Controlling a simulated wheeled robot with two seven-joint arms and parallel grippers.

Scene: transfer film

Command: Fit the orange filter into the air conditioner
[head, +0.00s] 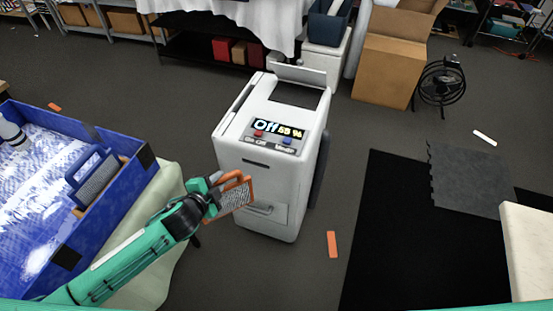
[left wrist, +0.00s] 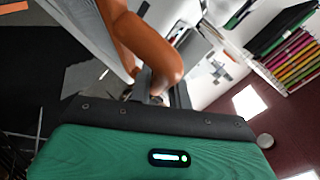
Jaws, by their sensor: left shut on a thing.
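The air conditioner (head: 262,180) is a white upright unit in the middle of the head view. Its top flap (head: 299,74) is raised beside a dark top opening (head: 297,95), and its display reads "Off 55 %". My left gripper (head: 216,187) is shut on the orange filter (head: 243,194), which has an orange frame and a grey mesh. The filter is in front of the unit's lower front; I cannot tell if they touch. In the left wrist view the orange handle (left wrist: 150,45) fills the space at the fingers. My right gripper is not in view.
A blue crate (head: 122,206) at the left holds a blue-framed filter (head: 92,177). An orange strip (head: 332,244) lies on the floor right of the unit. A black mat (head: 390,220) covers the floor at the right. A cardboard box (head: 388,70) and a black fan (head: 441,82) stand behind.

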